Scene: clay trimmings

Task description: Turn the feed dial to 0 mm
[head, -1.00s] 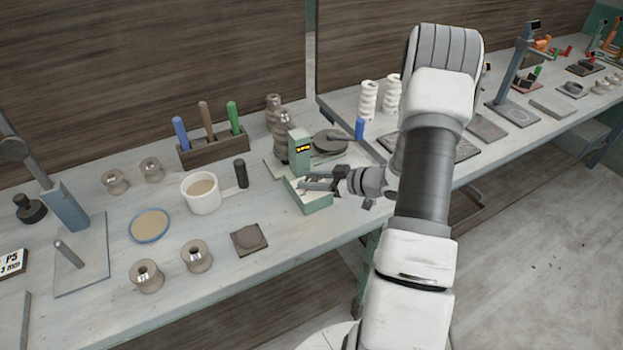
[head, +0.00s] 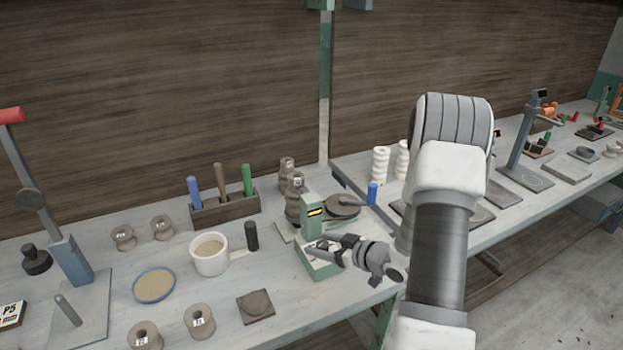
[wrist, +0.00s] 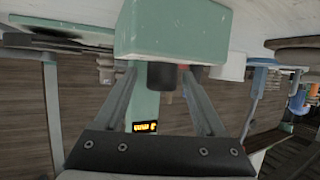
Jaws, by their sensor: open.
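The pale green machine (head: 311,226) stands on the bench with a small lit yellow display on its column and a pale green box-like front part (head: 322,272). My gripper (head: 318,246) is over that front part, just in front of the column, and is open. In the wrist view, the machine hangs upside down, with its display (wrist: 145,127) seen between the open fingers (wrist: 158,85). A dark round knob (wrist: 163,76), possibly the feed dial, shows between the fingertips; a small red part is beside it. I cannot read its setting, nor tell whether the fingers touch it.
A grey disc (head: 342,206) sits behind the machine, with stacked clay spools (head: 295,200) to its left. A tool rack (head: 226,208) is at the back.

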